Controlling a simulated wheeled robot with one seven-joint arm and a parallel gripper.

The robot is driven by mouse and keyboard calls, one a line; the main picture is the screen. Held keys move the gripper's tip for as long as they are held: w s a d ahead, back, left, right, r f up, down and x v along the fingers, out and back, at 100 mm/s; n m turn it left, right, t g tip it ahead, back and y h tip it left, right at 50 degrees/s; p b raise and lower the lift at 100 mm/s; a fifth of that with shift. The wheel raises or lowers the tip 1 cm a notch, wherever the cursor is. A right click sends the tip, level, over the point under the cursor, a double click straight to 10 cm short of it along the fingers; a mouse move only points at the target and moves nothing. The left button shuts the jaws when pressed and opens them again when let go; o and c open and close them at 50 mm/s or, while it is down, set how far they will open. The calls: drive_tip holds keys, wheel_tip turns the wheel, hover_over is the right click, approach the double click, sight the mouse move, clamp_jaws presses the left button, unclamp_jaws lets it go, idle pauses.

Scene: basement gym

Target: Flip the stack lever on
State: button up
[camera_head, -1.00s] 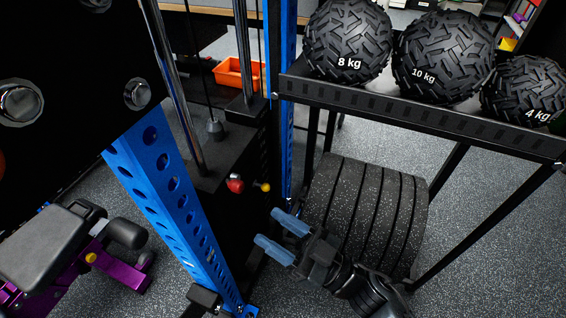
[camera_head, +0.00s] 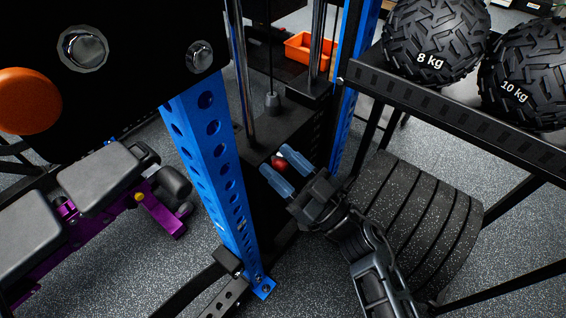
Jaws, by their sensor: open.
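The stack lever shows as a red knob (camera_head: 279,163) low on the black weight-stack housing (camera_head: 262,128), between the two blue uprights. My gripper (camera_head: 284,167) is open, with its two blue fingers pointing at the housing. In the picture the red knob lies between the fingertips. I cannot tell whether the fingers touch it or how far in front of it they are. The yellow tip seen beside the red knob earlier is hidden behind my gripper.
The perforated blue upright (camera_head: 215,160) stands left of my gripper, another blue upright (camera_head: 352,95) behind it. Several bumper plates (camera_head: 415,215) stand close to the right under a ball rack (camera_head: 455,110). A purple-framed bench (camera_head: 105,180) is at left.

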clamp_jaws()
idle(0.5)
